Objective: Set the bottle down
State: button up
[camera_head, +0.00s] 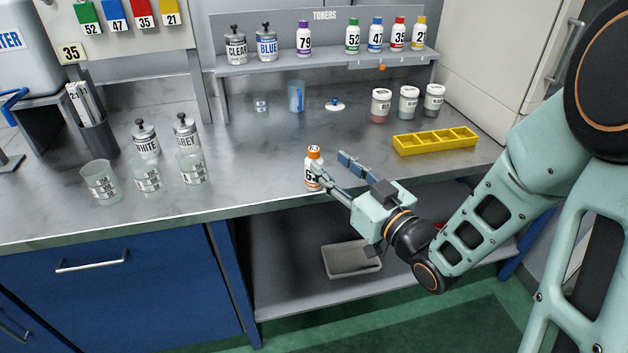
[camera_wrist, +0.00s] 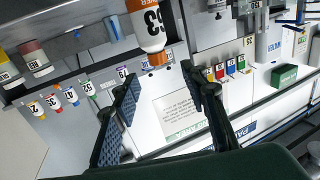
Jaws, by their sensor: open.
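A white bottle (camera_head: 313,169) with an orange cap and an orange-banded number label stands upright on the grey counter (camera_head: 255,170), near its front edge. In the wrist view, which is upside down, the bottle (camera_wrist: 151,22) hangs from the top with its cap down, and its base is cut off. My gripper (camera_head: 331,164) is open, with its fingers reaching toward the bottle from the right. One finger partly overlaps the bottle in the head view. In the wrist view, the gripper's fingers (camera_wrist: 160,90) are wide apart with nothing between the tips. I cannot tell whether a finger touches the bottle.
A shelf (camera_head: 330,58) at the back holds several toner bottles and two metal-topped jars. A yellow divided tray (camera_head: 434,141) and three lidded jars (camera_head: 409,102) stand right. Beakers (camera_head: 100,181) stand left. The counter left of the bottle is clear.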

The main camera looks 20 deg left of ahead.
aim_at(317, 153)
jog(key=x, duration=0.8)
jog(key=shift+w+f+p, duration=0.1)
jog(key=shift+f+p, duration=0.1)
jog(key=shift+p, duration=0.1)
jog(key=shift+d, duration=0.1)
grip_shut()
